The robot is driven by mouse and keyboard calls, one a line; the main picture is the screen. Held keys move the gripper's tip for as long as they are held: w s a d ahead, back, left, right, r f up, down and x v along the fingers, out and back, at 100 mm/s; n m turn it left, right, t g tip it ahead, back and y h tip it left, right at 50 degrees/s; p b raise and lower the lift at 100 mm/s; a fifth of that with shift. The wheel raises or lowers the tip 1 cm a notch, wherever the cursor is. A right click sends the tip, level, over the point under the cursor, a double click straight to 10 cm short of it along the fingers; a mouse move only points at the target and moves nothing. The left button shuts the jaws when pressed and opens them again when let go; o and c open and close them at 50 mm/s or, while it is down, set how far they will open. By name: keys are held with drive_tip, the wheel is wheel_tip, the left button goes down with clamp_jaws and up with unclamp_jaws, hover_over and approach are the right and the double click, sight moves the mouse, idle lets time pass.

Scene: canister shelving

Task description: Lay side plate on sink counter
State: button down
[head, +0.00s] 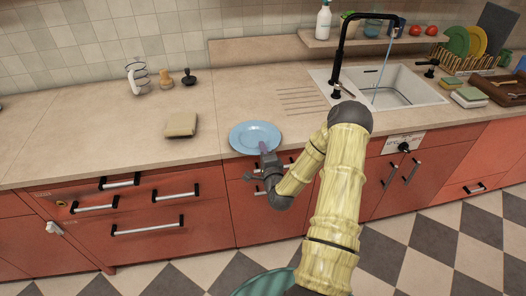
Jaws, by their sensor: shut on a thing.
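A light blue side plate (256,134) is at the front edge of the sink counter (80,128), left of the sink. It looks level. I cannot tell whether it touches the counter or is just above it. My gripper (264,150) is shut on the plate's near rim, and my arm reaches to it from the lower right. The fingertips are small and partly merge with the rim.
A folded beige cloth or sponge (181,124) lies left of the plate. The sink (385,86) with a black faucet (345,55) is to the right. A rack with plates (456,42) stands far right. Red drawers (130,210) are below.

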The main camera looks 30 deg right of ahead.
drive_tip(key=shift+s+a+f, duration=0.1)
drive_tip(key=shift+s+f, duration=0.05)
drive_tip(key=shift+f+b, duration=0.2)
drive_tip(key=shift+b, duration=0.15)
drive_tip(key=c, duration=1.2)
unclamp_jaws()
drive_tip(key=b+v, duration=0.1)
drive_tip(key=v, duration=0.5)
drive_tip(key=shift+s, duration=0.4)
